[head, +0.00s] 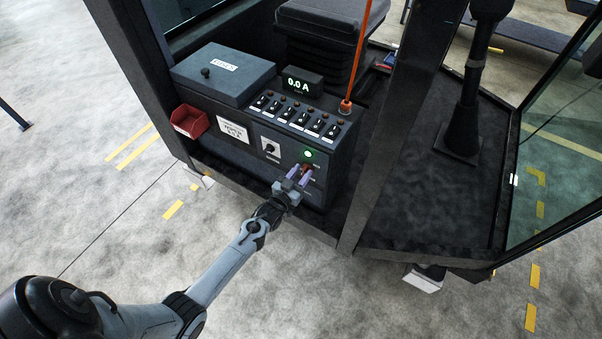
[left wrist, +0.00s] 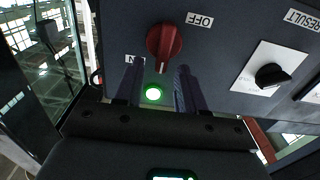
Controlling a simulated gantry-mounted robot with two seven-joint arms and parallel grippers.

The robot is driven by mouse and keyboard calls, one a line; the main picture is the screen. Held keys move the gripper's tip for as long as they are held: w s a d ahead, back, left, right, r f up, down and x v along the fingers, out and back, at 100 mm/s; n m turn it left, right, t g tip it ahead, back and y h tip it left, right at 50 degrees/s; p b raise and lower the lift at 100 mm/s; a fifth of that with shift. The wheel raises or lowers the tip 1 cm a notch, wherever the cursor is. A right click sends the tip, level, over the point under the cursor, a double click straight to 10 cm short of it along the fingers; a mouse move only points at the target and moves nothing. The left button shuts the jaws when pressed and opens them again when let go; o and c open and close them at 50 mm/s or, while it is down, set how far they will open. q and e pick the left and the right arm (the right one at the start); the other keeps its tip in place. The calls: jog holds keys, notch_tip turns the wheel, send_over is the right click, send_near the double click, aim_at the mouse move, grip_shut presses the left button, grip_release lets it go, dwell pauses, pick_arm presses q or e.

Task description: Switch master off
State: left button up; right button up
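The red master knob (left wrist: 163,45) sits on the dark front panel, between an ON label (left wrist: 130,58) and an OFF label (left wrist: 200,20) in the left wrist view. Its white mark points down in that view, toward the lit green lamp (left wrist: 153,94). The green lamp (head: 308,154) also glows in the head view, where the gripper partly hides the red knob (head: 306,168). My left gripper (head: 298,174) is open in front of the knob. Its two fingers (left wrist: 155,85) stand apart with nothing held between them; contact with the knob cannot be told. My right gripper is not in view.
A black selector (head: 270,148) on a white plate is beside the knob. Several switches (head: 295,117), a display reading 0.0 A (head: 302,82) and a grey box (head: 222,75) are on top. A red bin (head: 189,121) hangs at the left. A dark cab post (head: 385,120) stands right.

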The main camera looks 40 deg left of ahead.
pick_arm(q)
jog(key=shift+w, duration=0.2)
grip_shut()
jog(key=shift+a+n, duration=0.1)
jog(key=shift+n, duration=0.2)
jog(key=n, duration=0.3)
jog(key=shift+s+a+f+n, duration=0.1)
jog(key=shift+a+n, duration=0.3)
jog(key=n, duration=0.4)
jog(key=shift+a+f, duration=0.25)
jog(key=shift+a, duration=0.15)
jog(key=n, duration=0.3)
jog(key=f+n, duration=0.1)
jog(key=n, duration=0.1)
jog(key=shift+s+a, duration=0.1)
jog(key=shift+a, duration=0.15)
jog(key=shift+a+f+n, duration=0.1)
jog(key=shift+f+n, duration=0.1)
jog(key=shift+n, duration=0.9)
jog(key=shift+f+n, duration=0.15)
jog(key=shift+n, duration=0.95)
